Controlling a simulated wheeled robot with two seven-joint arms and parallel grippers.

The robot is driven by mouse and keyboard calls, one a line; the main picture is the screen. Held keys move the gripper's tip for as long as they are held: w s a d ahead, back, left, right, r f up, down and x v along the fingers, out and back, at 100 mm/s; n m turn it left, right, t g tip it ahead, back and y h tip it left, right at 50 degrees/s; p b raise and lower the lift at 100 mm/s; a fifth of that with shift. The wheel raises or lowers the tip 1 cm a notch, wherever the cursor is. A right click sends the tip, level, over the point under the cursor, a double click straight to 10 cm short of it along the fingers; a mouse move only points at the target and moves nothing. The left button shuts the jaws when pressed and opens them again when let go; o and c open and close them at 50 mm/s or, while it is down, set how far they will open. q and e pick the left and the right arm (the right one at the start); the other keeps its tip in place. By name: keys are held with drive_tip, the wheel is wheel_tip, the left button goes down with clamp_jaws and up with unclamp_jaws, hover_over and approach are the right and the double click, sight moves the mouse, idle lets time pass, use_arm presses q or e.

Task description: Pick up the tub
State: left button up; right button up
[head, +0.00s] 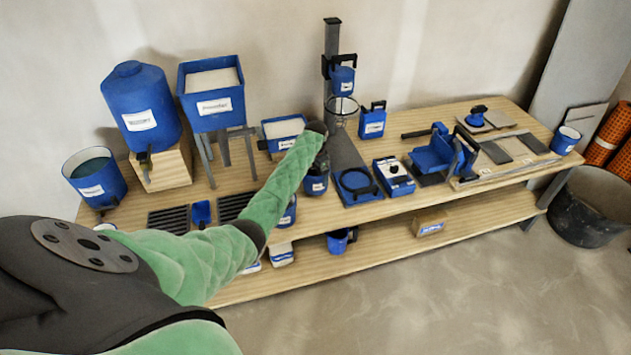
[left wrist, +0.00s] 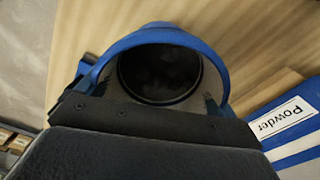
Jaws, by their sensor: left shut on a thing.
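The tub is a small blue cup-like vessel with a white label (head: 316,185), at the front middle of the bench in the head view. In the left wrist view its blue rim (left wrist: 150,37) surrounds a dark, round inside. My left gripper (head: 320,162) comes down on it from above and is shut on it. The dark jaws also show in the left wrist view (left wrist: 150,112), across the near side of the rim. I cannot tell whether the tub's base touches the bench. My right gripper is not in view.
A tall column (head: 332,50) rises behind. Black grates (head: 168,219) lie left. A lower shelf (head: 390,240) runs underneath.

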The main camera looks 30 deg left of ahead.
use_arm(q)
drive_tip(key=d+r+b, duration=0.3)
drive_tip(key=d+r, duration=0.4)
drive_tip(key=d, duration=0.4)
drive_tip(key=shift+w+d, duration=0.3)
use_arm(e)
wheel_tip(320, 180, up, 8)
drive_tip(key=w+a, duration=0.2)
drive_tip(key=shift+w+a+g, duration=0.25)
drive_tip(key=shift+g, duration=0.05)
use_arm(q)
drive_tip(key=s+d+r+n, duration=0.4)
drive_tip(key=d+r, duration=0.4)
drive_tip(key=s+d+r+n, duration=0.3)
drive_tip(key=s+d+r, duration=0.1)
drive_tip(key=d+r, duration=0.45)
drive_tip(key=s+d+m, duration=0.2)
drive_tip(key=s+d, duration=0.4)
drive_tip(key=s, duration=0.4)
drive_tip(key=s+a+f+m, duration=0.1)
drive_tip(key=s+a+f, duration=0.1)
drive_tip(key=s+f, duration=0.3)
drive_tip(key=shift+s, duration=0.8)
